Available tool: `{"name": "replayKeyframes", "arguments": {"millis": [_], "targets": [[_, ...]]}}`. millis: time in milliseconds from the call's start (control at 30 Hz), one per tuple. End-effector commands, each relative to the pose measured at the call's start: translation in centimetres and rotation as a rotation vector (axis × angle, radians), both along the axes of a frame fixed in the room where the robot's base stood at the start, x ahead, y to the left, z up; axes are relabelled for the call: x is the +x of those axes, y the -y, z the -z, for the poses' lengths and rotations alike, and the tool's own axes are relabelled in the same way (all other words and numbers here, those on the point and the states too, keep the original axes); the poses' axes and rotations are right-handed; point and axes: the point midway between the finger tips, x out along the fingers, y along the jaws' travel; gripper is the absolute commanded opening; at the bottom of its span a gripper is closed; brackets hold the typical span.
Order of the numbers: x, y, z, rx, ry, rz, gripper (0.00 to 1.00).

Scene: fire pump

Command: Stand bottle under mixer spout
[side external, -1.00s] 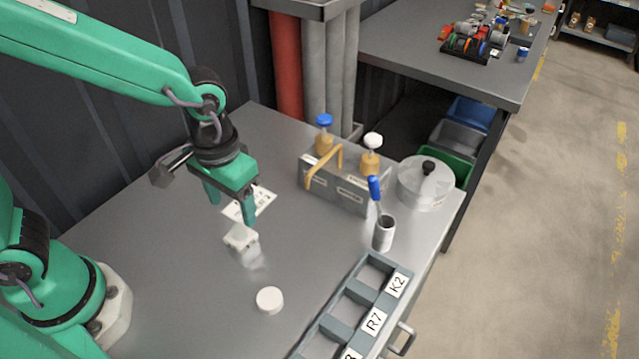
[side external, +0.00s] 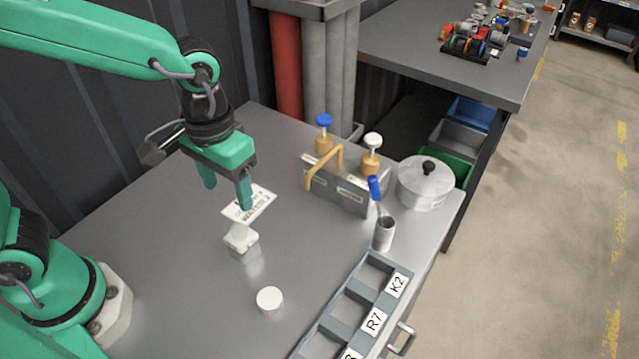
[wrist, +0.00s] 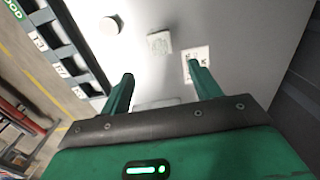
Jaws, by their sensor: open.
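My gripper (side external: 227,197) is open and empty above the bench, over the white card. Its two green fingers also show in the wrist view (wrist: 161,75). A small white block-like piece (side external: 240,239) stands on the bench just below the fingertips, apart from them; it also shows in the wrist view (wrist: 160,43). I cannot tell which part is the mixer spout.
A white round disc (side external: 269,299) lies in front. A printed card (side external: 249,203) lies flat. A blue-handled tool stands in a metal cup (side external: 383,234). A lidded pot (side external: 425,187) is at the right, and a labelled tray (side external: 331,338) lines the front edge. Bench at left is clear.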

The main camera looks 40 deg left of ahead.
Motion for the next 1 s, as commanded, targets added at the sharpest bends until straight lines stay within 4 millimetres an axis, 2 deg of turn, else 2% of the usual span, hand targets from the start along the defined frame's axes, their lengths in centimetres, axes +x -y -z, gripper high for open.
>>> {"name": "replayKeyframes", "arguments": {"millis": [267,567,1000], "targets": [[0.1,-1.5,-1.1,-0.019,0.039,-0.004,0.63],[-0.5,-6.0,-4.0,-0.056,0.173,-0.008,0.63],[-3.2,-12.6,-7.3,-0.034,0.409,-0.006,0.63]]}}
